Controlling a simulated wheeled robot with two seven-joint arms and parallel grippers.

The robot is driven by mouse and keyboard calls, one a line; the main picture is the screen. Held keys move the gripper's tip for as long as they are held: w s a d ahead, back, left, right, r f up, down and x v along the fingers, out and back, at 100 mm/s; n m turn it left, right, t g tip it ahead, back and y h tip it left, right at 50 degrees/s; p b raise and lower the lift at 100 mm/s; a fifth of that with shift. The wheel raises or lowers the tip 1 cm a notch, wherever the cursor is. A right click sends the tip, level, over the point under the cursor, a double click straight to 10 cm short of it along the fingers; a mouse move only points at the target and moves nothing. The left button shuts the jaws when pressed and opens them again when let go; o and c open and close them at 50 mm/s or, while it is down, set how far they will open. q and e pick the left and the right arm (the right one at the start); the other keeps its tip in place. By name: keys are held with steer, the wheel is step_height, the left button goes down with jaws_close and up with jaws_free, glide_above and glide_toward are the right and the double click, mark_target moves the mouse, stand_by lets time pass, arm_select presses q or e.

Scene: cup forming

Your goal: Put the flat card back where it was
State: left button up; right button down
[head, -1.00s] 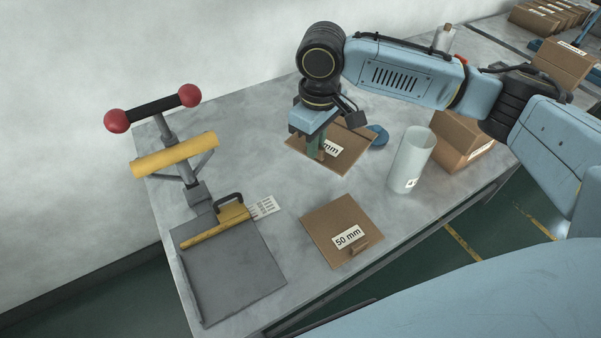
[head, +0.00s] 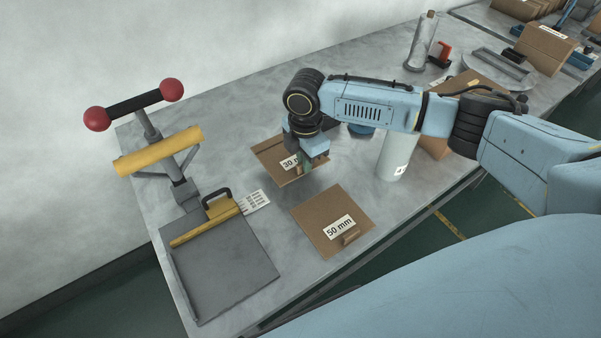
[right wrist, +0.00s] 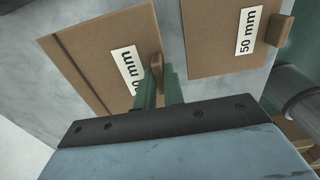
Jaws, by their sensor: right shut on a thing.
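A flat brown card with a white label reading "30 m…" (head: 273,151) is in my right gripper (head: 304,168). The gripper is shut on the card's small upright tab. The right wrist view shows the card (right wrist: 92,50) flat beyond the fingers (right wrist: 160,88), its label partly hidden. How far it is above the table cannot be told. A second brown card, labelled "50 mm" (head: 328,209), lies on the table, apart from the held card and nearer the front edge. It also shows in the right wrist view (right wrist: 212,45). My left gripper is out of view.
A grey press plate (head: 222,274) with a yellow bar and a red-knobbed lever (head: 133,105) stands at the left. A small printed paper (head: 256,202) lies beside it. A pale cylinder (head: 392,160) and brown boxes stand right. Bare table (head: 225,150) lies left of the held card.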

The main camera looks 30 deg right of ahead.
steer(key=shift+f+b, duration=0.35)
steer(key=shift+f, duration=2.55)
steer(key=shift+f, duration=0.15)
steer(key=c, duration=1.5)
jaws_free()
step_height(320, 180, up, 12)
steer(key=shift+r+p, duration=0.2)
steer(key=shift+p, duration=0.55)
